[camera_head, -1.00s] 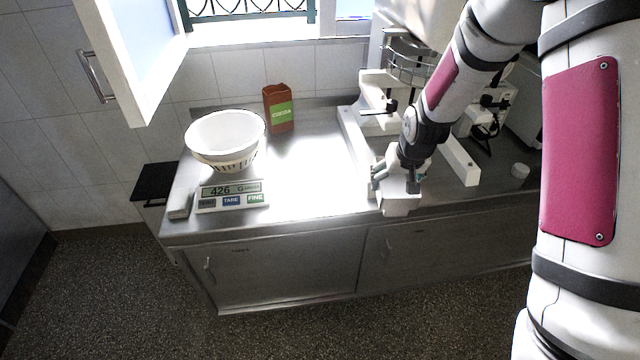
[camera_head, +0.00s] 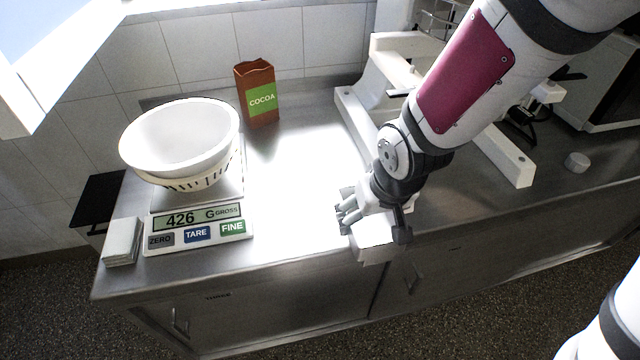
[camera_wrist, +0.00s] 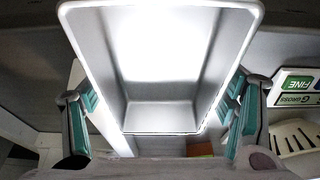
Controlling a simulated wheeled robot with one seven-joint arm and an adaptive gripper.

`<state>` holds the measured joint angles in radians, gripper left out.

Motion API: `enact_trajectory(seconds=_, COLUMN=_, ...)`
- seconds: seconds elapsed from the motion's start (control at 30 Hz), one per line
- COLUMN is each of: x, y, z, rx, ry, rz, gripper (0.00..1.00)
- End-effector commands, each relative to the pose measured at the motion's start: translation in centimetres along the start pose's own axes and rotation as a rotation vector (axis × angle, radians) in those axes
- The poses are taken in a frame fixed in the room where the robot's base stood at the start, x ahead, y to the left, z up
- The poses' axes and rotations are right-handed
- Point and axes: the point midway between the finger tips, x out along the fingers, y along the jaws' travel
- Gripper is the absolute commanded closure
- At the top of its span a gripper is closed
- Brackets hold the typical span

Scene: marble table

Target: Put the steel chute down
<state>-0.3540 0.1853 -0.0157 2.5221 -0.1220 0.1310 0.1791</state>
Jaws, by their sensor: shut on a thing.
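The steel chute (camera_wrist: 160,117) fills the middle of the wrist view, a grey open metal trough with a pale rim and bright glare inside. My gripper (camera_wrist: 162,95) is shut on it, with a green-padded finger on either side. In the head view my gripper (camera_head: 362,212) is low over the front part of the steel counter (camera_head: 295,190), right of the scale. There the chute is mostly hidden or hard to tell from the pale gripper parts. I cannot tell whether the chute touches the counter.
A scale (camera_head: 197,230) reading 426 carries a white bowl (camera_head: 180,135) in a slotted basket. A pale block (camera_head: 122,241) lies at its left. A cocoa packet (camera_head: 259,95) stands behind. A white stand (camera_head: 510,155) is right. Counter between scale and gripper is clear.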

Motion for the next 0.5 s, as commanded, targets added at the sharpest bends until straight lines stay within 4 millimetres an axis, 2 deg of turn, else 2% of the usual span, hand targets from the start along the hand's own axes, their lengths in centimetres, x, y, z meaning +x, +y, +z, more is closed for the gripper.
enact_trajectory(seconds=0.17, x=0.9, y=-1.2, z=-1.9, rx=-0.007, ry=0.0, rz=-0.002, gripper=0.55)
enact_trajectory(seconds=0.5, x=4.0, y=-4.5, z=-8.9, rx=-0.004, ry=0.0, rz=-0.001, gripper=0.55)
